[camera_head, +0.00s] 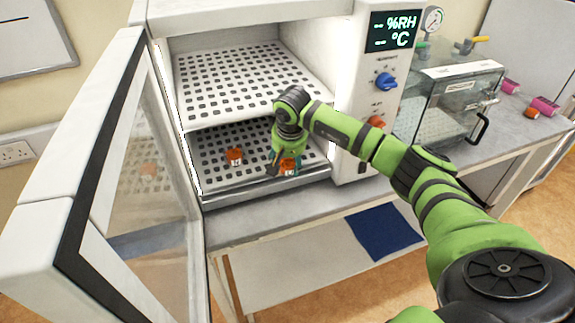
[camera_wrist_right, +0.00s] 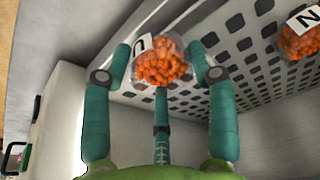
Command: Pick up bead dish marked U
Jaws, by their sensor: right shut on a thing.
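The bead dish marked U (camera_wrist_right: 160,66) is a small clear dish of orange beads with a white label. My right gripper (camera_wrist_right: 160,48) is shut on it, with green fingers on both sides. In the head view the dish (camera_head: 289,165) shows partly behind the fingers of my right gripper (camera_head: 284,164), at the front of the chamber's lower perforated shelf (camera_head: 210,143). I cannot tell whether it still touches the shelf. My left gripper is not in view.
Another bead dish, marked N (camera_wrist_right: 301,38), is in the wrist view; a dish (camera_head: 234,156) stands left of my gripper in the head view. The upper shelf (camera_head: 240,80) is close above. The chamber door (camera_head: 130,190) stands open at left.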

